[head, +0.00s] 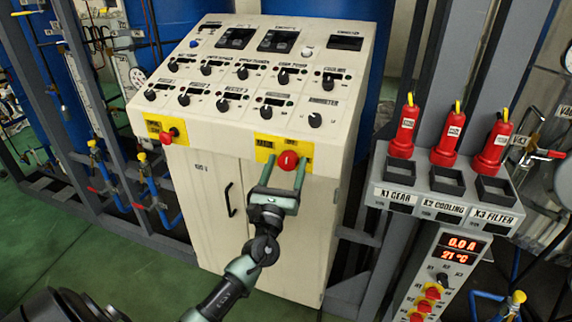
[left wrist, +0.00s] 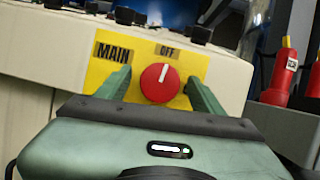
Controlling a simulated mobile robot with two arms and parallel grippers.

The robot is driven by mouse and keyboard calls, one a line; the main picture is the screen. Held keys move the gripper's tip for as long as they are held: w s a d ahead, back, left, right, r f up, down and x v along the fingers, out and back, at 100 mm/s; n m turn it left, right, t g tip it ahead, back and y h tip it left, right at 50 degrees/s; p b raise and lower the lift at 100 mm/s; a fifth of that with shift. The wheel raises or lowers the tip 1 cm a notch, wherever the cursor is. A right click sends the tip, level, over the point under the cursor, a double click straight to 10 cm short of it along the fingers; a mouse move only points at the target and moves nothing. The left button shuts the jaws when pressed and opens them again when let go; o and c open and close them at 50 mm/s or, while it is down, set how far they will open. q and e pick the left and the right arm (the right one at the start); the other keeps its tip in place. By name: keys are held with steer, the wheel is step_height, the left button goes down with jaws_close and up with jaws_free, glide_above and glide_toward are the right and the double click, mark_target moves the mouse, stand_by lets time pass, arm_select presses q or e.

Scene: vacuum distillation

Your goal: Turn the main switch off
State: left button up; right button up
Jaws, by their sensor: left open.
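The main switch is a red round knob (head: 288,160) with a white mark, on a yellow plate at the front of the white control cabinet. In the left wrist view the knob (left wrist: 160,84) sits beside the word MAIN and below the word OFF; its white mark points nearly straight up, towards OFF. My left gripper (head: 285,172) is open, with one green finger on each side of the knob. In the left wrist view its fingertips (left wrist: 159,80) show gaps to the knob on both sides. My right gripper is not in view.
A second yellow plate with a red button (head: 167,136) is on the cabinet's left. The sloped panel above holds several black knobs (head: 315,120). A grey box with red-handled plugs (head: 451,138) stands at right, above a panel with a red display (head: 461,250).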

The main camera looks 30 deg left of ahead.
arm_select(q)
steer(key=c, duration=1.3)
steer(key=shift+n+y+b, duration=0.3)
steer(key=shift+n, duration=0.5)
steer(key=shift+c, duration=0.3)
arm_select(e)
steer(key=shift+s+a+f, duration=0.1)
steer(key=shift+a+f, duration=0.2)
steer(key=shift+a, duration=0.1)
arm_select(q)
steer(key=o, duration=1.4)
steer(key=shift+c, duration=0.2)
